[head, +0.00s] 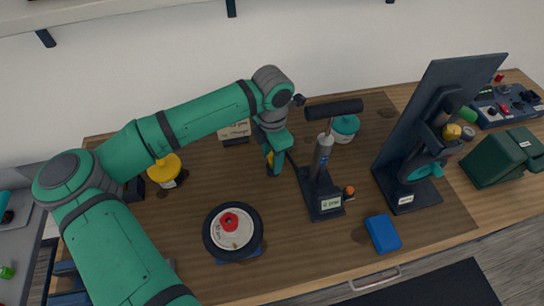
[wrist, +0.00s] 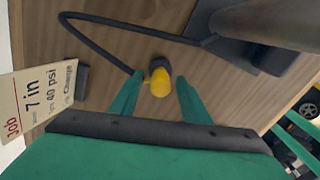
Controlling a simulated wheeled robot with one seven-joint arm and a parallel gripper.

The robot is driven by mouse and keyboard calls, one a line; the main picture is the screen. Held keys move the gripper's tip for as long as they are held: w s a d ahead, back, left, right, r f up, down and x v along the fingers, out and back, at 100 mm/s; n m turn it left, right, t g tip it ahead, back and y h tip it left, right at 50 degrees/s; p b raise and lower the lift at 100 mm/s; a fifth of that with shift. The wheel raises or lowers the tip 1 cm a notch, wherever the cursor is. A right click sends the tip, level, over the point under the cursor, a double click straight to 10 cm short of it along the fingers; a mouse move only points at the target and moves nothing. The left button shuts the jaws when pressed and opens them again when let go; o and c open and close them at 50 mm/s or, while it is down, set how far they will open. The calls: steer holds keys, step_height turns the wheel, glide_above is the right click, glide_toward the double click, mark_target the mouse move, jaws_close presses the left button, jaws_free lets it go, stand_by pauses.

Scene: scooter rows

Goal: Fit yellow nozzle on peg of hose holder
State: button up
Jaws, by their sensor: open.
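The yellow nozzle (wrist: 159,83) sits between the two fingers of my gripper (wrist: 158,90) in the wrist view, with a gap showing on each side. My gripper is open and points down at it. A dark hose (wrist: 95,48) curves to the nozzle from the upright pump (head: 321,165). A small dark block (wrist: 159,64), perhaps the hose holder, shows right behind the nozzle; I cannot tell whether they are joined, and no peg is clear. In the head view the nozzle (head: 270,159) is partly hidden by my gripper (head: 275,160).
A card (wrist: 38,103) stands left of my gripper. The pump with its wide handle stands close on the right. A round wheel (head: 232,228) on a stand, a blue box (head: 382,234) and a tall dark panel (head: 435,120) are also on the wooden bench (head: 290,255).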

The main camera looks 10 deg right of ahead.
step_height(320, 180, up, 11)
steer(key=shift+f, duration=0.15)
steer(key=shift+s, duration=0.1)
stand_by(0.7)
